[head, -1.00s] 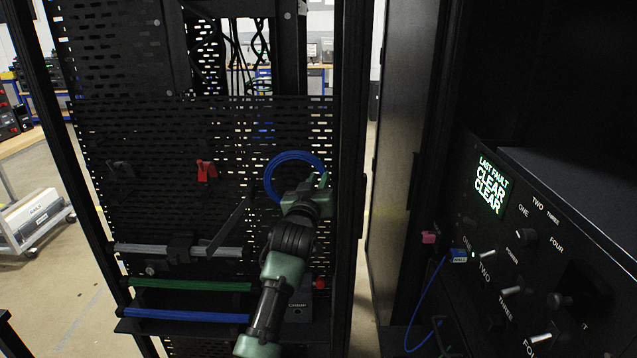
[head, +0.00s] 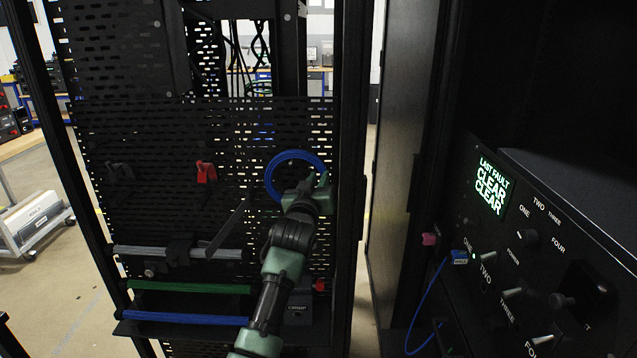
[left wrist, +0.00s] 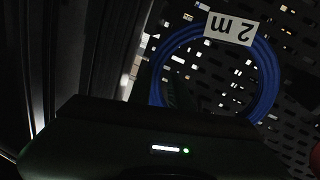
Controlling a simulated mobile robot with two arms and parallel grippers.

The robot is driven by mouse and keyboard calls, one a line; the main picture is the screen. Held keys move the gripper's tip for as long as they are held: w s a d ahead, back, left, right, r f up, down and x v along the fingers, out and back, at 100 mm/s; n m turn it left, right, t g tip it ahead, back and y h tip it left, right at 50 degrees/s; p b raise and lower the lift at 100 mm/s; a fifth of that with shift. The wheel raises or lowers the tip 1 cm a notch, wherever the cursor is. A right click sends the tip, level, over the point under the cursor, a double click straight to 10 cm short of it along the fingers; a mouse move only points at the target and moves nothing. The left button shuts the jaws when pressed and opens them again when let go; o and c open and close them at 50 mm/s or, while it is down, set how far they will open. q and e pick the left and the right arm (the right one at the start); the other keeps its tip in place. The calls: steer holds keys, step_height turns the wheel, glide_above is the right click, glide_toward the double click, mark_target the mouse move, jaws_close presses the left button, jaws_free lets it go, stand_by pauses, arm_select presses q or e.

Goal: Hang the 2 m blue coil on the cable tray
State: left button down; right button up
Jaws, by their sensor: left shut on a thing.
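The blue coil (head: 281,160) is a ring of blue cable in front of the black perforated panel. It also shows in the left wrist view (left wrist: 268,75), where it carries a white label (left wrist: 232,28) reading "2 m", upside down. My left gripper (head: 314,187) is shut on the coil at its lower right side. The fingertips are hard to make out against the coil. I cannot tell which part here is the cable tray. My right gripper is not in view.
A red clip (head: 206,172) and a dark clip are on the perforated panel (head: 150,130). Below are a grey bar (head: 140,251), a green bar (head: 185,287) and a blue bar (head: 185,317). A rack post (head: 350,200) stands close right of my gripper. A control panel (head: 545,260) is at the right.

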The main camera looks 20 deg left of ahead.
arm_select(q)
steer(key=shift+w+a+f+b, duration=0.15)
steer(key=shift+w+f+b, duration=0.35)
steer(key=shift+w, duration=0.15)
stand_by(1.6)
steer(key=c, duration=1.2)
jaws_free()
steer(key=shift+f, duration=0.1)
steer(key=shift+s, duration=0.1)
